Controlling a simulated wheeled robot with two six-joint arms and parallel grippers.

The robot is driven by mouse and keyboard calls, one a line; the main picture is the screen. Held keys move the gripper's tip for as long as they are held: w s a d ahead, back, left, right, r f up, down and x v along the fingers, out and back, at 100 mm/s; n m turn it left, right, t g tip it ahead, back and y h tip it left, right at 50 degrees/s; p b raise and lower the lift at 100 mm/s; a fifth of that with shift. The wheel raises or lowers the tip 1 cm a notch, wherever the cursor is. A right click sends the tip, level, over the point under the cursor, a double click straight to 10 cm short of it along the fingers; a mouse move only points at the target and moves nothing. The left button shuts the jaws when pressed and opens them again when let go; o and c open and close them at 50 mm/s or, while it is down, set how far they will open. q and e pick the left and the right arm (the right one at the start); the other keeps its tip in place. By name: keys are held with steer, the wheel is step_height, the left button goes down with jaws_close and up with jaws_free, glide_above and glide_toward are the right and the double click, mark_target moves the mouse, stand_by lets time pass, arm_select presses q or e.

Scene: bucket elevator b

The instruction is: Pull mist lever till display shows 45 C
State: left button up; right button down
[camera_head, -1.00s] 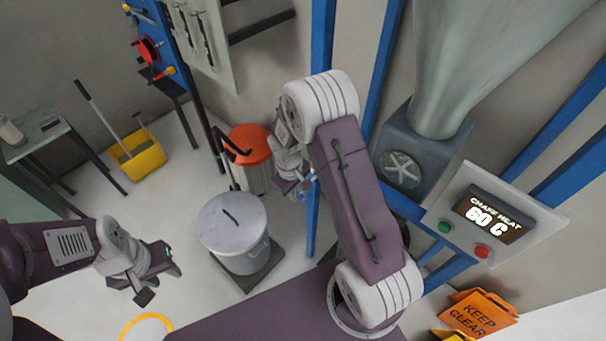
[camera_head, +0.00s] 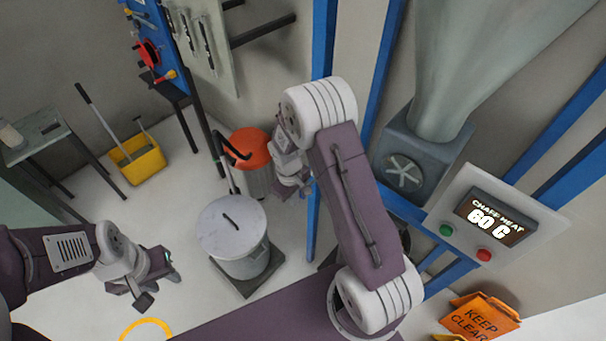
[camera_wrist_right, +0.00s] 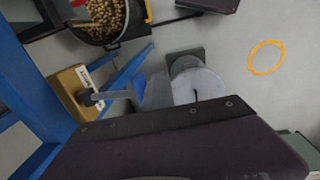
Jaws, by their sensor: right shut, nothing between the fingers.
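The display (camera_head: 492,217) on a pale panel reads "CHAFF HEAT 60 C" in the head view. A tan box (camera_wrist_right: 70,88) with a white label and a grey lever-like part (camera_wrist_right: 92,98) shows at the left of the right wrist view. I cannot read the label or be sure that this is the mist lever. My right gripper (camera_head: 303,188) is shut and empty, partly hidden behind its own arm. I cannot tell whether it touches the lever. My left gripper (camera_head: 143,287) hangs over the floor at the lower left, clear of the panel; its jaw opening is unclear.
Green (camera_head: 446,230) and red (camera_head: 484,255) buttons sit below the display. A lidded grey bin (camera_head: 228,225) and an orange-lidded bin (camera_head: 248,146) stand near my right arm. Blue posts (camera_head: 323,40) flank the arm. A yellow bucket (camera_head: 140,160) stands left.

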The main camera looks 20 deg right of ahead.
stand_by(0.6)
step_height(320, 180, up, 9)
steer(key=b, duration=0.1)
steer(key=shift+s+a, duration=0.15)
steer(key=shift+a, duration=0.2)
stand_by(2.4)
